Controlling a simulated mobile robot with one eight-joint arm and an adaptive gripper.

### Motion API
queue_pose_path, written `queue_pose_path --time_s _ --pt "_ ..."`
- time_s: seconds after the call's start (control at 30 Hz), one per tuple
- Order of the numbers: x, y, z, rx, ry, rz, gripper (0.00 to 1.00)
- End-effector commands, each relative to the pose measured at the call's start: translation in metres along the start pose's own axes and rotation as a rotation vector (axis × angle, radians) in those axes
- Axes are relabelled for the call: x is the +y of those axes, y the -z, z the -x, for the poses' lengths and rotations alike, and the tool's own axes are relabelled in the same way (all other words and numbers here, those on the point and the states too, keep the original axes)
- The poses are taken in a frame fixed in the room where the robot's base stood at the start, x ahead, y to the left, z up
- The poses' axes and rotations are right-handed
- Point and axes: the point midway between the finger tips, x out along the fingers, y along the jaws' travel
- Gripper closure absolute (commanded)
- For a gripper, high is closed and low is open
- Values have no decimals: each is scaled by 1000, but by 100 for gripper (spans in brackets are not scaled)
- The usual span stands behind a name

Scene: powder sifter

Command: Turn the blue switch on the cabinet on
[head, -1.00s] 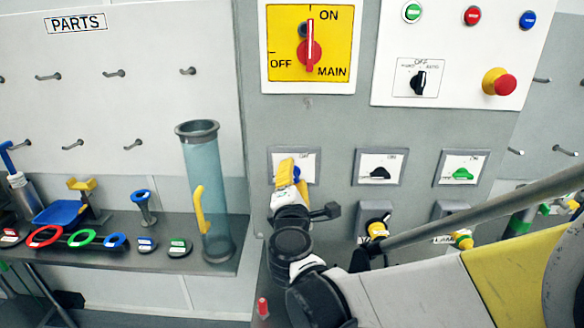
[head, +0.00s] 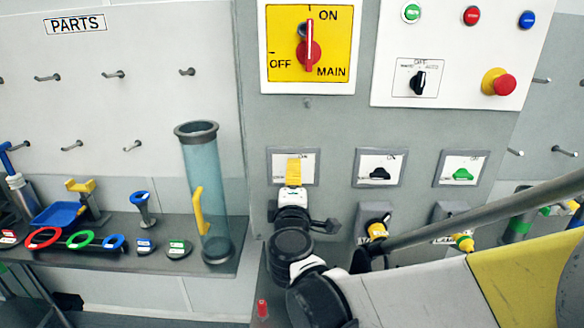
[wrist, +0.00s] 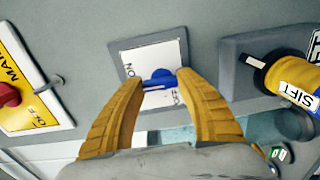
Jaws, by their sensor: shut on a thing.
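The blue switch (wrist: 160,76) sits on a white plate in a grey frame on the cabinet front. In the wrist view, the yellow fingers of my gripper (wrist: 156,82) are shut on the switch, one on each side of its blue handle. In the head view, my gripper (head: 293,173) is in front of the left switch plate (head: 310,164) and hides the blue handle. The lettering on the plate is partly covered, with "ON" or "NO" readable at its edge in the wrist view.
A black switch (head: 379,174) and a green switch (head: 463,175) are to the right. A yellow-black SIFT plug (wrist: 292,78) sticks out nearby. The main switch (head: 309,52) is above. A clear blue tube (head: 208,190) stands on the shelf to the left.

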Motion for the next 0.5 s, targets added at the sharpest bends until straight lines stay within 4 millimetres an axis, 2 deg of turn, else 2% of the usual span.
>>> queue_pose_path --time_s 0.27,0.3,0.37,0.5 --pt "1 0 -1 1 -1 1 88" --pt "1 0 -1 1 -1 1 52" --pt "1 0 0 0 -1 1 35" --pt "0 0 0 0 0 1 35"
